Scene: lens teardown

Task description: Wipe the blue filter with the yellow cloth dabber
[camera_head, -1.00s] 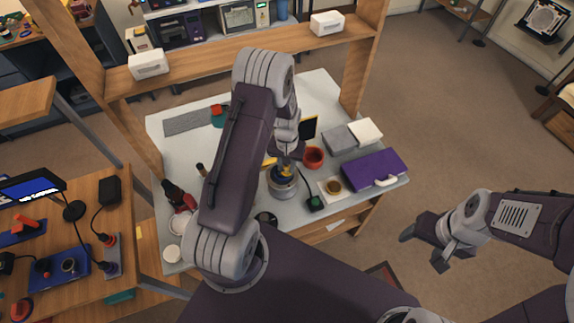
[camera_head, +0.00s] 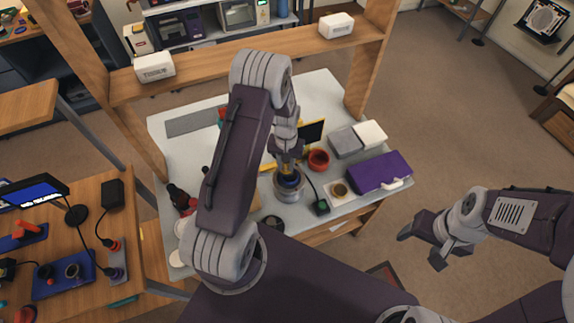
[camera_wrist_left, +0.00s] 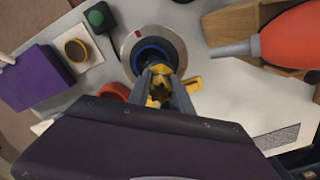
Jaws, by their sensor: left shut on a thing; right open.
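My left gripper (camera_head: 289,168) is over the silver round stand (camera_head: 289,194), jaws pointing down. In the left wrist view its fingers (camera_wrist_left: 160,78) are shut on the yellow cloth dabber (camera_wrist_left: 158,92). The blue filter (camera_head: 289,181) shows as a dark blue disc on the stand, just below the fingers; it also shows in the left wrist view (camera_wrist_left: 150,50). The fingers overlap the filter's near edge there. I cannot tell whether the dabber touches it. My right gripper (camera_head: 424,246) is open and empty, off the table's right side.
A red cup (camera_head: 318,160), a green button box (camera_head: 320,207), a small dish on a white pad (camera_head: 330,193) and a purple case (camera_head: 378,172) stand right of the stand. A red blower bulb (camera_wrist_left: 292,40) is nearby. The grey strip (camera_head: 192,122) lies at the back left.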

